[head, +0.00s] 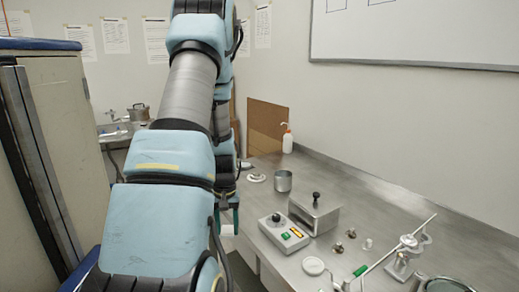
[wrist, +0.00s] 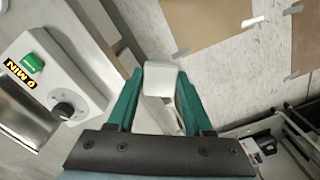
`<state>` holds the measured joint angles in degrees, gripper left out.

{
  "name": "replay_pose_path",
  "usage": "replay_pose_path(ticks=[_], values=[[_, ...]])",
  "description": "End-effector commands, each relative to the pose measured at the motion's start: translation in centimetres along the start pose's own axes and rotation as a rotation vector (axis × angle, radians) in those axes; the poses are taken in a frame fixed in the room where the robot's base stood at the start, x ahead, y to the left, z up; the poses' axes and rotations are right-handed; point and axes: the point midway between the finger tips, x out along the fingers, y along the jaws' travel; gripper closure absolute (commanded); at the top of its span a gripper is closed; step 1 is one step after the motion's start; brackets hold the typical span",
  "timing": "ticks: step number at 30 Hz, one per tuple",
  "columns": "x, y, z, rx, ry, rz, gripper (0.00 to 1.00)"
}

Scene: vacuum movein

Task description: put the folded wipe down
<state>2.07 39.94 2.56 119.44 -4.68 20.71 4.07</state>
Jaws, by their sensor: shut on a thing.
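The folded wipe (wrist: 160,80) is a small white block in the wrist view. My gripper (wrist: 160,72) has green fingers on both sides of it and is shut on it. The wipe is off any surface, and the floor shows beyond it. In the head view my gripper (head: 229,217) hangs beside the left edge of the steel bench (head: 345,185).
A control box (head: 283,235) with a knob stands near the bench edge; it also shows in the wrist view (wrist: 50,70). Beside it is a steel box (head: 314,213). A steel cup (head: 283,181) and a white bottle (head: 287,141) stand farther back. Bare bench lies right of the cup.

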Motion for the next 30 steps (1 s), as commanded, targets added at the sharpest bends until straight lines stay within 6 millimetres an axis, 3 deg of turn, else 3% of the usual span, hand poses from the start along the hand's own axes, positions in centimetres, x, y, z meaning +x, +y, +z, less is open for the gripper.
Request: replay_pose_path(ticks=[1,15,22,30], values=[[1.3,0.0,0.0,0.000,0.000,0.000,1.00],[9.8,0.0,-0.1,0.003,0.000,0.000,1.00],[11.7,0.0,0.0,0.004,0.000,0.000,1.00],[16.3,-0.1,3.7,0.002,-0.006,-0.001,1.00]])
